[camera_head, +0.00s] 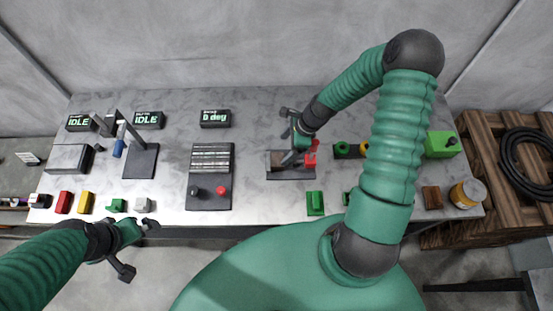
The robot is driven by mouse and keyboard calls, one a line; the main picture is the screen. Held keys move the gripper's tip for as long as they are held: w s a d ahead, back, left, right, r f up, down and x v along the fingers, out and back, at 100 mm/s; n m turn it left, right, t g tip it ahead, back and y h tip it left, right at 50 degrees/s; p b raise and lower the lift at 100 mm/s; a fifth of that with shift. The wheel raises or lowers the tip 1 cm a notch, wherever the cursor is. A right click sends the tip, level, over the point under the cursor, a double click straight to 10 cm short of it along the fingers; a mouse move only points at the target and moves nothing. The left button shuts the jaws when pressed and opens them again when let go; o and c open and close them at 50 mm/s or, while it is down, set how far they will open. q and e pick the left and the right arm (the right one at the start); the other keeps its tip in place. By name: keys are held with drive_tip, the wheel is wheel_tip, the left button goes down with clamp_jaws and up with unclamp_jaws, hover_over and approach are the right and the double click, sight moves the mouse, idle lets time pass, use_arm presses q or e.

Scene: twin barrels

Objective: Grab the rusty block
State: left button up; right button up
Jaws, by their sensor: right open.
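Contact cannot be made out. My left gripper (139,247) is in front of the table's left front edge, its fingers apart and empty, away from both brown things.
The grey table (255,193) has several small colored blocks at its left front. A red part (311,158) stands right beside my right gripper. A dark control panel (209,190) is left of it. A green box (441,144) is at the right. My right arm hides some of the table.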

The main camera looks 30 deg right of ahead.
sight(278, 159)
drive_tip(key=shift+x, duration=0.8)
drive_tip(key=shift+s+a+f, duration=0.1)
drive_tip(key=shift+s+f, duration=0.05)
drive_tip(key=shift+f, duration=0.1)
drive_tip(key=a+f+p, duration=0.1)
drive_tip(key=f, duration=0.1)
drive_tip(key=a+f+p, duration=0.1)
drive_tip(key=a+f, duration=0.1)
drive_tip(key=shift+a, duration=0.15)
drive_tip(key=shift+w+f, duration=0.25)
drive_tip(key=shift+f, duration=0.05)
drive_tip(key=shift+d+f, duration=0.15)
drive_tip(key=shift+d, duration=0.5)
drive_tip(key=c, duration=0.4)
drive_tip(key=shift+c, duration=1.4)
drive_tip(key=shift+a, duration=0.35)
drive_tip(key=c, duration=1)
use_arm(q)
drive_tip(key=v, duration=0.2)
drive_tip(key=shift+s+r, duration=0.15)
drive_tip(key=shift+r, duration=0.15)
use_arm(e)
clamp_jaws()
